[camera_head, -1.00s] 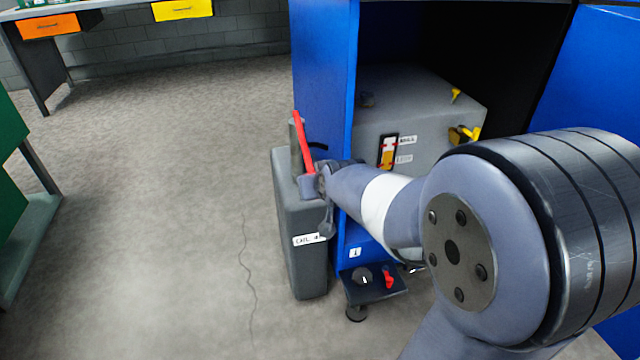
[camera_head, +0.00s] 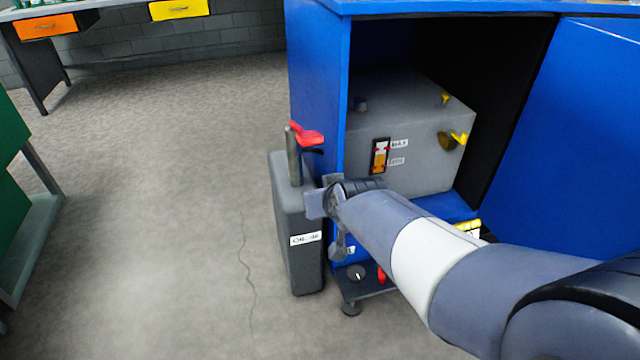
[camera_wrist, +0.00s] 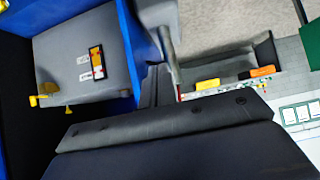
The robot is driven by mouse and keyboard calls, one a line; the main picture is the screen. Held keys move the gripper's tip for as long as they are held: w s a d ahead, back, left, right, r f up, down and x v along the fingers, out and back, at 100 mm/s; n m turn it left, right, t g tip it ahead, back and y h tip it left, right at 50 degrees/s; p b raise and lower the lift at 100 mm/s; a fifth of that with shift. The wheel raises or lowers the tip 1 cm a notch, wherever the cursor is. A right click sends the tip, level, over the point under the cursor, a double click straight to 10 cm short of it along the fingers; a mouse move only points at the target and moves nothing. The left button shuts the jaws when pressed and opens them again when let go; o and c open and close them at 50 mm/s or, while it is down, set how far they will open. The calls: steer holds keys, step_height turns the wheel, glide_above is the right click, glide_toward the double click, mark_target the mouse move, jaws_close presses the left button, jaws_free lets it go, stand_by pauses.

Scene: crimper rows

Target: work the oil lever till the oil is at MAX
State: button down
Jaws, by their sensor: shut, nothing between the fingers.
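The red oil lever (camera_head: 308,134) stands out from the top of a grey post on the dark oil can (camera_head: 296,220). It looks near level, short towards me. My gripper (camera_head: 314,204) is shut and empty, beside the can's upper right edge, below the lever and apart from it.
The blue cabinet (camera_head: 318,80) stands right of the can, its door (camera_head: 585,120) open at right. A low shelf with a black knob (camera_head: 356,272) and a red switch (camera_head: 381,274) is under my arm. The floor at left is clear.

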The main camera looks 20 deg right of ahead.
steer(key=shift+s+r, duration=0.35)
steer(key=shift+s, duration=0.55)
steer(key=shift+w, duration=0.1)
steer(key=w+r+b+x, duration=0.1)
steer(key=b+x, duration=0.4)
steer(key=x, duration=0.8)
steer(key=shift+r, duration=0.15)
